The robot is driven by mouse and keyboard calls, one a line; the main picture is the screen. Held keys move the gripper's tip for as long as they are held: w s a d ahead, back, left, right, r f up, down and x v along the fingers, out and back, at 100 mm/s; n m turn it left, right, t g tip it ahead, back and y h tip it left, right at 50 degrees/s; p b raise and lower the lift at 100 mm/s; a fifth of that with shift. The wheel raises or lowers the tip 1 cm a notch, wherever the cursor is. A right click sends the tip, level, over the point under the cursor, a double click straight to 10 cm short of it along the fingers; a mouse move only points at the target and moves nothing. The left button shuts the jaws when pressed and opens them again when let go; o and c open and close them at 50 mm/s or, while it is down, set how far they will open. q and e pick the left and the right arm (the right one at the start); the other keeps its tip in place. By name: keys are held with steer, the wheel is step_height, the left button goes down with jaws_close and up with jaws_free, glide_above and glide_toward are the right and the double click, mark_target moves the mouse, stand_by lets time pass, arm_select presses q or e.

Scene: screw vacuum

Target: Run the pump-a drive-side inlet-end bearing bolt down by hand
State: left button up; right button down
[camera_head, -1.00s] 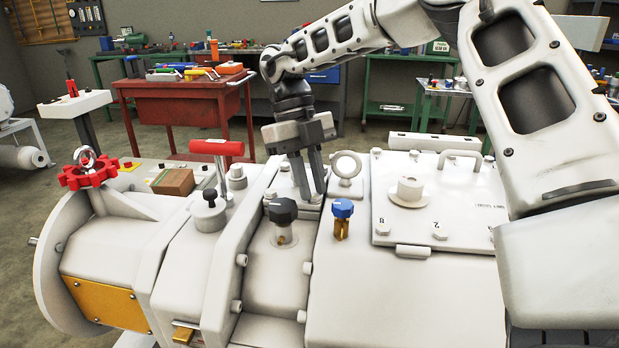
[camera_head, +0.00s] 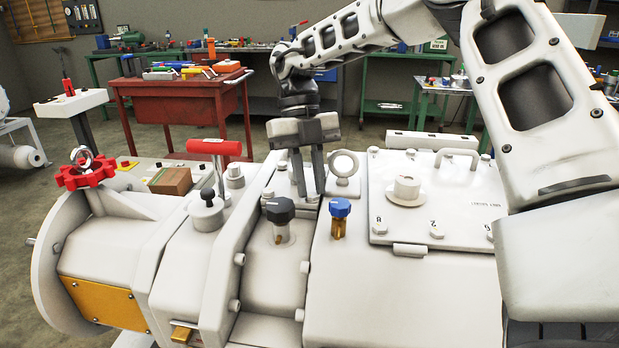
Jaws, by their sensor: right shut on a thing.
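The white pump (camera_head: 395,290) fills the foreground. My right gripper (camera_head: 311,192) points down at the raised flange behind the black knob, left of the lifting eye. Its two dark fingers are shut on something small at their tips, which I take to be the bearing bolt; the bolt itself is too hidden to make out. The fingertips are close to the flange top, and I cannot tell whether they touch it. My left gripper is not in view.
Close to the fingers stand the lifting eye (camera_head: 343,172), black knob (camera_head: 280,211) and blue-capped valve (camera_head: 340,215). A red T-handle (camera_head: 216,148) and red handwheel (camera_head: 86,171) rise on the left. A bolted cover plate (camera_head: 450,205) lies right. A red tool cart (camera_head: 180,100) stands behind.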

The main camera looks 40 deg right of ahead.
steer(key=c, duration=1.6)
jaws_free()
steer(key=shift+w+r, duration=0.1)
steer(key=shift+r, duration=0.1)
steer(key=shift+f, duration=0.15)
